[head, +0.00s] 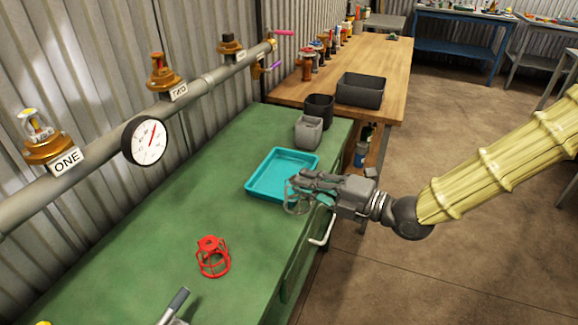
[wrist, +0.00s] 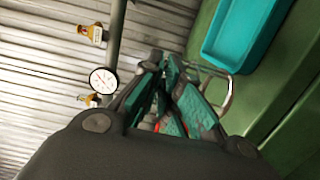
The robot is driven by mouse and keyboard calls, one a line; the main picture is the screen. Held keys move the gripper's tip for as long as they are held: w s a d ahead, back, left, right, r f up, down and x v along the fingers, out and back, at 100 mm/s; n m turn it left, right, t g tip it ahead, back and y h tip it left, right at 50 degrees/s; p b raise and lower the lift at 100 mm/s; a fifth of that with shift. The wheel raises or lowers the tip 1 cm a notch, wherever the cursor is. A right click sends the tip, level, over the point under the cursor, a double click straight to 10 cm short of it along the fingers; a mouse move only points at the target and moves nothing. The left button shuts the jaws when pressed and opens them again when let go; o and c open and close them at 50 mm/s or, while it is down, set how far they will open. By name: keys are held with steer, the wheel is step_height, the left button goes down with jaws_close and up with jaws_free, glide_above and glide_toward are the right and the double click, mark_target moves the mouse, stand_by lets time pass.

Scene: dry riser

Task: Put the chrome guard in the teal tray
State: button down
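The chrome guard (head: 297,207) is a wire cage hanging at the fingertips of my gripper (head: 298,183), near the right rim of the teal tray (head: 268,172) in the head view. My gripper looks shut on it and appears held above the bench. In the wrist view, the fingers of my gripper (wrist: 172,100) are close together, with chrome wire (wrist: 229,92) beside them. The fingers hide part of the guard. The teal tray lies flat on the green bench and looks empty; it also shows at the upper right of the wrist view (wrist: 240,35).
A red guard (head: 213,258) stands on the green bench (head: 150,255). Grey (head: 308,132) and black (head: 319,110) containers stand beyond the tray. A pipe with valves and a gauge (head: 144,141) runs along the wall. A bent metal bar (head: 322,238) projects at the bench's right edge.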

steer(key=shift+w+a+f+p, duration=0.3)
steer(key=shift+w+a+f, duration=0.4)
steer(key=shift+w, duration=1.85)
steer(key=shift+w+a+f+p, duration=0.4)
steer(key=shift+w+f, duration=0.45)
steer(key=shift+w, duration=1.65)
steer(key=shift+w+a+f+p, duration=0.2)
steer(key=shift+w+a+f, duration=0.55)
steer(key=shift+w, duration=1.8)
steer(key=shift+d, duration=0.1)
steer(key=shift+f, duration=0.2)
steer(key=c, duration=1.6)
jaws_free()
steer(key=shift+c, duration=0.2)
steer(key=shift+r, duration=0.15)
